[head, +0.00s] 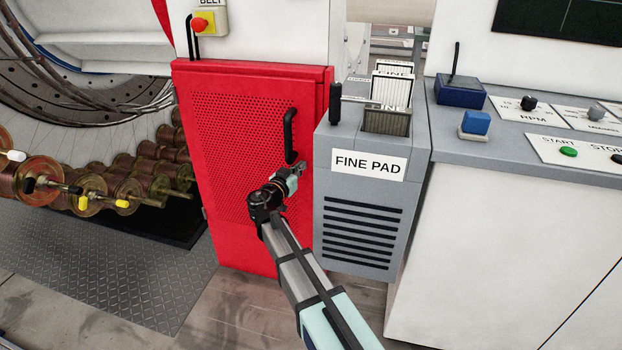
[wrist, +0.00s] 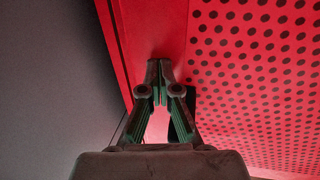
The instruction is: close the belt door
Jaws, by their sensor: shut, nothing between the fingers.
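The belt door (head: 238,185) is a red perforated panel under the "BELT" label in the head view. It has a black vertical handle (head: 290,136) near its right edge. The door looks flush or nearly flush with its red frame; I cannot tell whether it is fully closed. My gripper (head: 297,169) is at the door's right side, just below the handle. In the wrist view the door's perforated face (wrist: 262,75) fills the right, and my gripper (wrist: 159,82) is shut and empty, its fingertips at or very near the plain red margin. Contact is unclear.
A grey "FINE PAD" cabinet (head: 357,215) stands close to the right of the door. Copper spools (head: 140,185) and a diamond-plate floor (head: 120,270) lie to the left. A red emergency button (head: 200,23) is above the door. Bare floor (head: 240,310) lies in front.

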